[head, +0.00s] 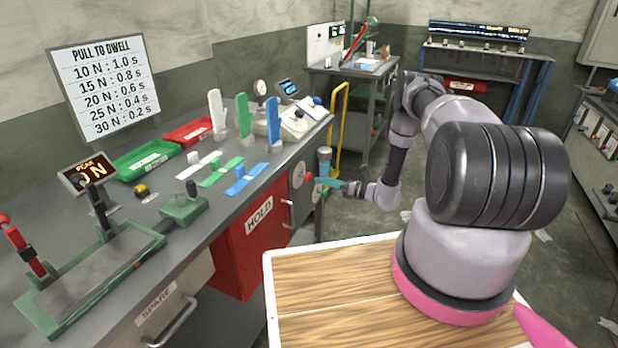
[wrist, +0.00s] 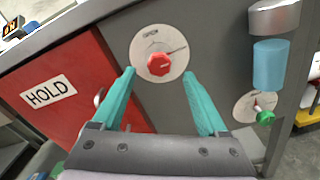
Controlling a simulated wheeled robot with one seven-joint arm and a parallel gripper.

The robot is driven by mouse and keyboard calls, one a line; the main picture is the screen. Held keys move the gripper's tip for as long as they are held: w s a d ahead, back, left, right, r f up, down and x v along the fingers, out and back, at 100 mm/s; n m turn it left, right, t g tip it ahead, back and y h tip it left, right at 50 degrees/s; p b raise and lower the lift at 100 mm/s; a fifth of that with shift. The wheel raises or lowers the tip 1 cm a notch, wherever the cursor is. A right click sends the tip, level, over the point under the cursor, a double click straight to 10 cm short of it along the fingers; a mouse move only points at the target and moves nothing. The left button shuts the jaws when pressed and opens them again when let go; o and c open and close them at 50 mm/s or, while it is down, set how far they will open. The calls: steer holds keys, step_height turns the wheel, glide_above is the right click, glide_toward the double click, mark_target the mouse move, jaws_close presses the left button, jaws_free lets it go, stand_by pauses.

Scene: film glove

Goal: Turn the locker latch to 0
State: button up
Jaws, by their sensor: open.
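In the head view my gripper (head: 322,181) is close to the dial (head: 298,174) at the cabinet's end.
A second dial with a green knob (wrist: 265,117) is at the lower right. A blue cylinder with a grey cap (wrist: 270,65) stands right of the red knob. The bench (head: 60,220) holds trays and several coloured pieces. A yellow rail (head: 338,125) stands behind my gripper.

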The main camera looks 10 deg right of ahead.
mark_target(311, 177)
steer(key=x, duration=0.7)
jaws_close()
